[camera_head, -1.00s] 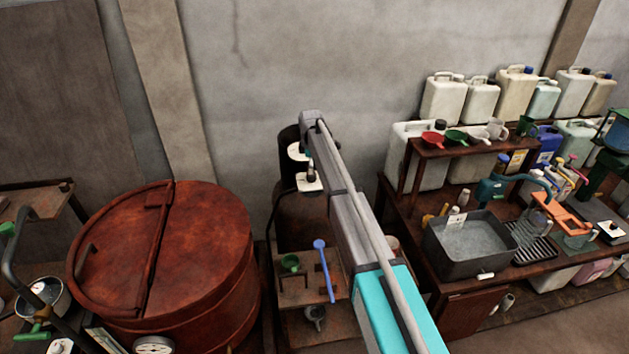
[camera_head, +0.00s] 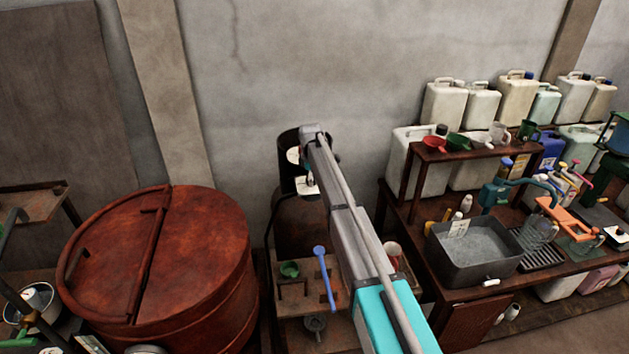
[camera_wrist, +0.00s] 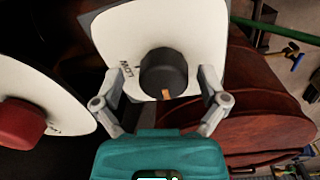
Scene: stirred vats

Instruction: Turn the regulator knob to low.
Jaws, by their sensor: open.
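The regulator knob (camera_wrist: 163,72) is a round black knob with an orange mark on its rim, on a white plate (camera_wrist: 182,28). In the wrist view the mark points down the picture, and small lettering, hard to read, stands left of the knob. My gripper (camera_wrist: 160,88) is open, with one finger on each side of the knob. Gaps show between knob and fingers; I cannot tell their depth. In the head view, white plates (camera_head: 306,187) show on the dark cylinder (camera_head: 298,225), but my arm hides the gripper and knob.
A red knob (camera_wrist: 20,122) on another white dial sits close at left in the wrist view. A large rusty-red lidded vat (camera_head: 200,235) stands left of the cylinder. A small table (camera_head: 290,330) with a blue ladle (camera_head: 324,275) is in front. A workbench with a basin (camera_head: 475,265) stands right.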

